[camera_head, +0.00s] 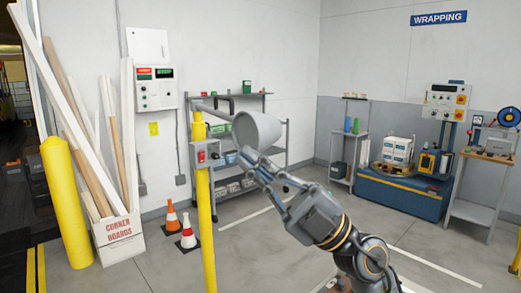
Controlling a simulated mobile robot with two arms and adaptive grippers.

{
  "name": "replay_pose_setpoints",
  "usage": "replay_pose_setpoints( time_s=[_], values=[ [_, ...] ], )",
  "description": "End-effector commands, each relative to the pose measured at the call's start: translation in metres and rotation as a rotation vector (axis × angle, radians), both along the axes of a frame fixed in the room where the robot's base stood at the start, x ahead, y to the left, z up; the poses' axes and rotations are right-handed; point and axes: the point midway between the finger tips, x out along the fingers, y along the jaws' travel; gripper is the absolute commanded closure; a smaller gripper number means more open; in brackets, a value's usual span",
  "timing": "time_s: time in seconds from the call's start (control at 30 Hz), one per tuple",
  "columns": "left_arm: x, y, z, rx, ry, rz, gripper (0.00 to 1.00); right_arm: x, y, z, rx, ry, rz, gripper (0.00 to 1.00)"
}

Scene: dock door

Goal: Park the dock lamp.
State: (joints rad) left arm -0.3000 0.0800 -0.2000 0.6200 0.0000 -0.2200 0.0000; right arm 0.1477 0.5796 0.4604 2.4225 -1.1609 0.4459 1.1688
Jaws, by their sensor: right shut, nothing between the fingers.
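The dock lamp (258,130) has a grey bowl-shaped head on a thin grey arm. That arm runs from the top of a yellow post (205,225) at the centre-left. A grey switch box with a red button (206,154) is fixed to the post. My right gripper (247,160) is shut and empty. Its fingertips are at the lower left edge of the lamp head; I cannot tell if they touch it. My left gripper is not in view.
A yellow bollard (65,205), a box of corner boards (118,238) and two traffic cones (187,232) stand at the left. A shelf rack (275,155) stands behind the lamp. A blue wrapping machine base (400,195) is at the right. Open floor lies between.

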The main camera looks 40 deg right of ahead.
Motion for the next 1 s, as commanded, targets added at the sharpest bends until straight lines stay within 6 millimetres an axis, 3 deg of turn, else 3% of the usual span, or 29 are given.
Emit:
replay_pose_setpoints(
  time_s=[0.07, 0.17, 0.4, 0.53, 0.77, 1.0],
  values=[
    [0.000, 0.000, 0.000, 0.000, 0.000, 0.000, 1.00, -0.004, 0.010, 0.002, -0.205, 0.016, -0.028, 1.00],
    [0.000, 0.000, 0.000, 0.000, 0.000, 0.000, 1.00, 0.003, 0.003, -0.006, -0.408, 0.112, -0.118, 1.00],
    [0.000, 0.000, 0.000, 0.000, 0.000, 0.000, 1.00, 0.015, -0.065, -0.016, -0.567, 0.403, -0.412, 1.00],
    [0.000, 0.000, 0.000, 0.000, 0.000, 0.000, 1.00, 0.014, -0.087, -0.017, -0.560, 0.481, -0.488, 1.00],
    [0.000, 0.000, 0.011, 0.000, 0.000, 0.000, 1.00, 0.032, -0.083, -0.016, -0.558, 0.503, -0.497, 1.00],
    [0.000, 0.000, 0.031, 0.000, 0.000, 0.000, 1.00, 0.078, -0.064, -0.015, -0.557, 0.502, -0.494, 1.00]
  ],
)
